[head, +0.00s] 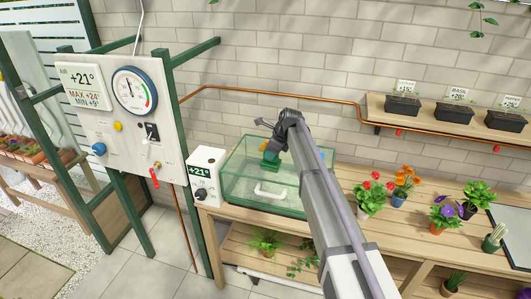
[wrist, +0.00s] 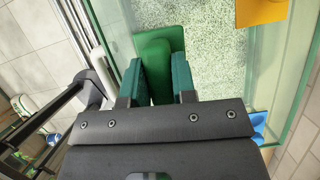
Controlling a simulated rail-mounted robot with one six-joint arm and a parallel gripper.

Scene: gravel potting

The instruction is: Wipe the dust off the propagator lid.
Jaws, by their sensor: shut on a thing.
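The propagator is a clear glass box with a lid (head: 238,183) and a white handle (head: 270,190), standing on the wooden bench. Pale speckled dust covers the lid (wrist: 213,60) in the wrist view. My gripper (wrist: 157,76) is shut on the upright grip of a green wiper (wrist: 176,38) with a flat green base. In the head view the wiper (head: 271,161) is over the back-middle part of the lid. I cannot tell whether its base touches the glass. The white handle (wrist: 98,58) is left of the wiper in the wrist view.
A white control box (head: 204,177) reading +21° stands left of the propagator. Flower pots (head: 370,197) stand to its right. A yellow piece (wrist: 262,10) and a blue piece (wrist: 257,126) show at the lid's right side. A copper pipe (head: 280,93) runs along the wall behind.

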